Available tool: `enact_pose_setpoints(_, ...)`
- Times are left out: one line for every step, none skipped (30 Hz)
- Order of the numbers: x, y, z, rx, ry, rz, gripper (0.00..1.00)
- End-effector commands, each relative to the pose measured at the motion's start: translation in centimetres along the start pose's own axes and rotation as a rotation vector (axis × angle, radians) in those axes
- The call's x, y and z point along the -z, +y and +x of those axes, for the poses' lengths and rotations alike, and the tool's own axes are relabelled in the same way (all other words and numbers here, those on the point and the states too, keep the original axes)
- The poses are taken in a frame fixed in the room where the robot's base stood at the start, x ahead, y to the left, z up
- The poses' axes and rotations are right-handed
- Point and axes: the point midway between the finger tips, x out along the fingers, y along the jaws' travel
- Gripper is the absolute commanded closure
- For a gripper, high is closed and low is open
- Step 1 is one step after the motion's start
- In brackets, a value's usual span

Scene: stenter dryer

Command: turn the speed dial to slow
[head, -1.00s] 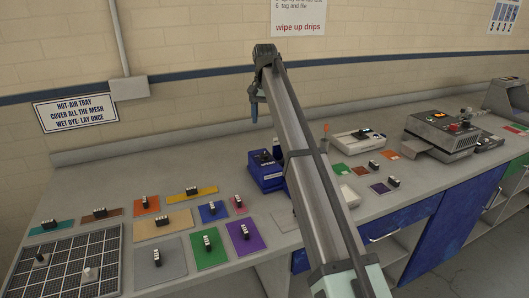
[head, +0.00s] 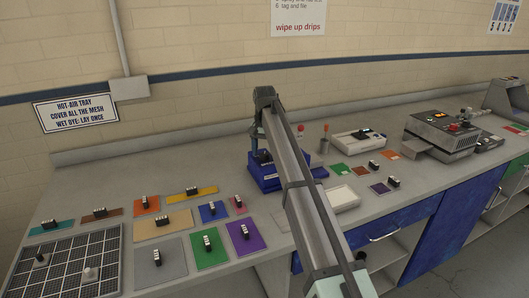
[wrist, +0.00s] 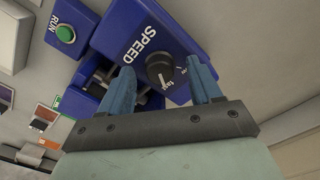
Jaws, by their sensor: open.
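The blue speed control box (wrist: 130,25) fills the top middle of the wrist view, with "SPEED" lettered in white. Its dial (wrist: 160,66) is a dark round knob with a pale pointer line, beside small white marks too small to read surely. My gripper (wrist: 165,78) is open, its two blue fingers on either side of the dial, apart from each other. I cannot tell whether they touch it. In the head view the blue box (head: 264,182) is partly hidden behind my arm, and my gripper (head: 256,150) is just above it.
A green RUN button (wrist: 65,33) on a blue housing is left of the dial. In the head view, coloured swatches with black-handled clips, such as the purple one (head: 255,243), cover the left bench. A mesh tray (head: 60,275) is front left, and a grey machine (head: 445,130) is at right.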

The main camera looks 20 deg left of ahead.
Motion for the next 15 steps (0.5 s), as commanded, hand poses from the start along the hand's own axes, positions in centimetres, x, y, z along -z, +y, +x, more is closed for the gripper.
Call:
enact_pose_setpoints(-0.02, 0.01, 0.31, 0.000, 0.000, 0.000, 0.36)
enact_pose_setpoints(-0.02, 0.01, 0.43, 0.000, 0.000, 0.000, 0.36)
enact_pose_setpoints(-0.01, 0.01, 0.53, 0.000, 0.000, 0.000, 0.36)
enact_pose_setpoints(0.00, 0.00, 0.59, 0.000, 0.000, 0.000, 0.36)
enact_pose_setpoints(0.00, 0.00, 0.63, 0.000, 0.000, 0.000, 0.36)
enact_pose_setpoints(0.01, 0.00, 0.65, 0.000, 0.000, 0.000, 0.36)
enact_pose_setpoints(0.01, 0.00, 0.66, 0.000, 0.000, 0.000, 0.36)
enact_pose_setpoints(0.01, 0.00, 0.66, 0.000, 0.000, 0.000, 0.36)
enact_pose_setpoints(0.01, 0.00, 0.65, 0.000, 0.000, 0.000, 0.36)
enact_pose_setpoints(0.01, 0.00, 0.64, 0.000, 0.000, 0.000, 0.36)
enact_pose_setpoints(0.01, -0.01, 0.64, 0.000, 0.000, 0.000, 0.36)
enact_pose_setpoints(0.01, 0.00, 0.63, 0.000, 0.000, 0.000, 0.36)
enact_pose_setpoints(0.01, 0.00, 0.63, 0.000, 0.000, 0.000, 0.39)
enact_pose_setpoints(0.01, 0.00, 0.62, 0.000, 0.000, 0.000, 0.42)
enact_pose_setpoints(0.00, -0.01, 0.62, 0.000, 0.000, 0.000, 0.46)
